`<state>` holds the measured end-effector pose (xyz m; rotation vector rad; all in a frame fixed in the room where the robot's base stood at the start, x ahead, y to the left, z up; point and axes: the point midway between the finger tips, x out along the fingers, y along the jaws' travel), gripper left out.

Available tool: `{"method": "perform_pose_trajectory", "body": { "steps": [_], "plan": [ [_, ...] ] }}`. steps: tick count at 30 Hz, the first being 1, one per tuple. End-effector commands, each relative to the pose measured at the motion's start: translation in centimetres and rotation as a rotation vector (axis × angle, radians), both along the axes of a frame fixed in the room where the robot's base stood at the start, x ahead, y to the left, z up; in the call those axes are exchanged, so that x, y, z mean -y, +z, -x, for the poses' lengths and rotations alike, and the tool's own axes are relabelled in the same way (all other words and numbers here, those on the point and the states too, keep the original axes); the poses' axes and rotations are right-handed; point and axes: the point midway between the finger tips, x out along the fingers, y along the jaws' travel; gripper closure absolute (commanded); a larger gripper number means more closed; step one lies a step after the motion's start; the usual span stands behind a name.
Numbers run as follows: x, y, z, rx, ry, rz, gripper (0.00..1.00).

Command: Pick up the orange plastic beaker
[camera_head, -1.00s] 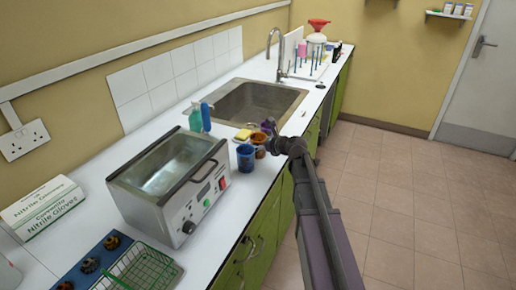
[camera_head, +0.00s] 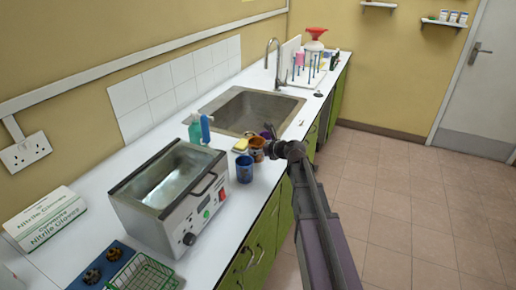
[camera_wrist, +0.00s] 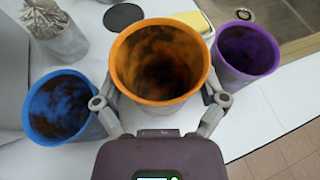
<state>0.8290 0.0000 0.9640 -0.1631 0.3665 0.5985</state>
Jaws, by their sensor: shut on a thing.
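The orange beaker (camera_wrist: 160,92), with dark stains inside, sits in the middle of the wrist view. My gripper (camera_wrist: 160,108) has a finger on each side of it and is shut on it; the fingertips are partly hidden by the beaker. In the head view the orange beaker (camera_head: 257,149) is at the counter's front edge, with my gripper (camera_head: 268,150) at its right side. I cannot tell whether its base touches the counter.
A blue beaker (camera_wrist: 60,105) stands close on the left and a purple beaker (camera_wrist: 246,52) on the right. A yellow sponge (camera_head: 240,145), a sink (camera_head: 240,112) and a metal water bath (camera_head: 150,215) are nearby. Bare counter (camera_head: 245,205) lies in front of the blue beaker.

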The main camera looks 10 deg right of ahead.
Motion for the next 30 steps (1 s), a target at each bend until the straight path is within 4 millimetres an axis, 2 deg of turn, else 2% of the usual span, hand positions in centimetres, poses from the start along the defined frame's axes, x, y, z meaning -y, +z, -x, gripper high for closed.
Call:
{"method": "perform_pose_trajectory", "body": {
  "steps": [1, 3, 9, 18, 24, 30],
  "plan": [
    [0.0, 1.1, 0.0, 0.000, 0.000, 0.000, 0.50],
    [1.0, 0.7, 2.0, 0.000, -0.004, 0.000, 0.50],
    [3.3, 1.1, 6.2, 0.000, -0.004, -0.001, 0.50],
    [6.4, 1.7, 11.3, -0.001, -0.003, -0.001, 0.51],
    [7.6, 1.8, 13.1, 0.000, -0.001, 0.000, 0.51],
    [8.0, 1.9, 13.8, 0.000, -0.001, 0.000, 0.51]
  ]
}}
